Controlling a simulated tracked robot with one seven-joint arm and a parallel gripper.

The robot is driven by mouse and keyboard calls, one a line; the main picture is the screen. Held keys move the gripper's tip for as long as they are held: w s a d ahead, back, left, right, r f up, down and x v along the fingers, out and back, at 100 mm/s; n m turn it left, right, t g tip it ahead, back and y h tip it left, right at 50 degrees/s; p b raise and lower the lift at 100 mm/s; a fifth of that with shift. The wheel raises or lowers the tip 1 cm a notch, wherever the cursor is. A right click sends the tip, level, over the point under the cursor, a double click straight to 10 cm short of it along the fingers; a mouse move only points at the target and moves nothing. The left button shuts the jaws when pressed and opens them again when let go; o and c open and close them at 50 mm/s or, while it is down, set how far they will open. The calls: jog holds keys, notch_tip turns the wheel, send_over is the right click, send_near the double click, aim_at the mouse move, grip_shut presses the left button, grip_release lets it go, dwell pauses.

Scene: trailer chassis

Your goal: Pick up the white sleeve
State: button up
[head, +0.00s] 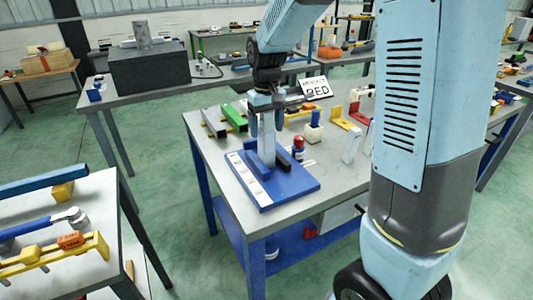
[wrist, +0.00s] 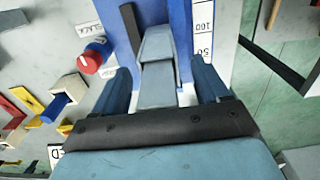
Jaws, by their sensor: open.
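In the wrist view my gripper (wrist: 161,80) is open, with visible gaps beside the piece. Its lower end is partly hidden by a dark bar on the board.
A red and blue cylinder (head: 298,146) stands close on the right. A white block (head: 351,146) stands further right. Green and grey bars (head: 234,117) lie behind.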

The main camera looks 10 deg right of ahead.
grip_shut()
dwell(0.8)
